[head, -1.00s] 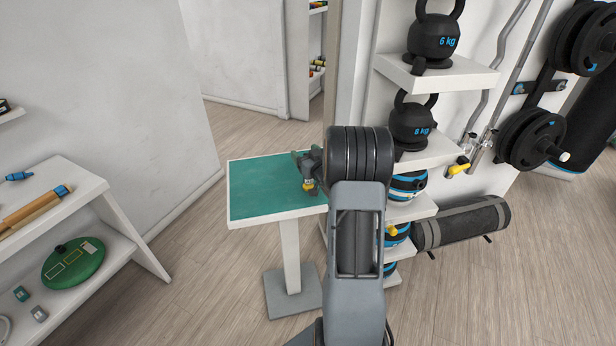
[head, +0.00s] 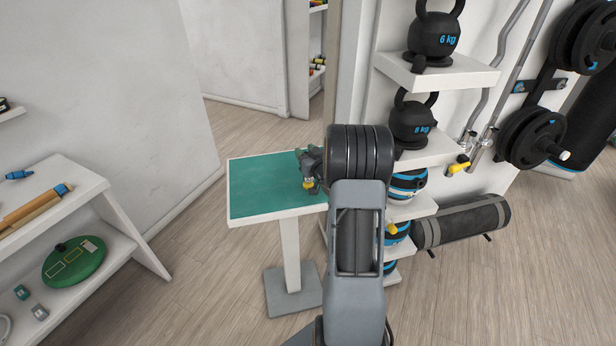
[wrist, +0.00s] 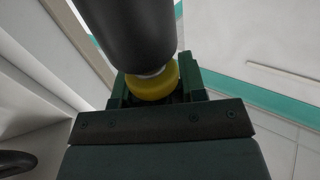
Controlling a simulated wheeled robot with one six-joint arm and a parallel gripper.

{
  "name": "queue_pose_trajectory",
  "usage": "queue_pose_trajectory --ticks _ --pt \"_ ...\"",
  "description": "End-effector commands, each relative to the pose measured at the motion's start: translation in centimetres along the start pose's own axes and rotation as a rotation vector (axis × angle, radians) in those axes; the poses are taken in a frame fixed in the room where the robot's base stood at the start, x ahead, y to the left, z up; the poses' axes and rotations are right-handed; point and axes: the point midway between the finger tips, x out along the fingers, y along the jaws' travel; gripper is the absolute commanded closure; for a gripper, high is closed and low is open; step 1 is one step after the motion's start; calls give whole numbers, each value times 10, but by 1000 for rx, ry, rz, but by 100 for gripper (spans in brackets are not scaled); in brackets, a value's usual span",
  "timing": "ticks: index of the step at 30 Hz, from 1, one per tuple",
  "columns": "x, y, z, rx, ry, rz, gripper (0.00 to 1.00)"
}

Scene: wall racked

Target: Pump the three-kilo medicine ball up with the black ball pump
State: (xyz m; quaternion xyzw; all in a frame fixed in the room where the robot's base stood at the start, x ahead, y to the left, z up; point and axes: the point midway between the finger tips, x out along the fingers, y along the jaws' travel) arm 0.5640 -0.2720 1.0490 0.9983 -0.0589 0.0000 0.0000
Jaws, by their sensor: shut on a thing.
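My gripper (head: 309,172) is shut on a black cylinder with a yellow collar, which looks like the black ball pump (wrist: 130,32). It holds it above the right side of the green-topped table (head: 232,212). Black balls with blue bands, likely medicine balls, stand on the rack: an upper one (head: 408,184), a middle one (head: 402,236) and a lower one (head: 390,268). My arm partly hides them, and no weight marks are readable.
The rack's upper shelves (head: 480,78) carry kettlebells (head: 434,38) close to the right of my arm. A low white shelf (head: 125,255) at left holds a green disc (head: 74,262). The visible tabletop is bare, with open floor around it.

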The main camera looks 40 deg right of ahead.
Motion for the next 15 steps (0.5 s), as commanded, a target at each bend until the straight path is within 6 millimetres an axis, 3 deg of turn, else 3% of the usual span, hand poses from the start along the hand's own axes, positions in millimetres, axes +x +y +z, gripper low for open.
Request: queue_pose_trajectory --ticks 10,15 --pt "0 0 -6 -1 2 0 100" --pt "0 0 -25 -3 5 0 100"
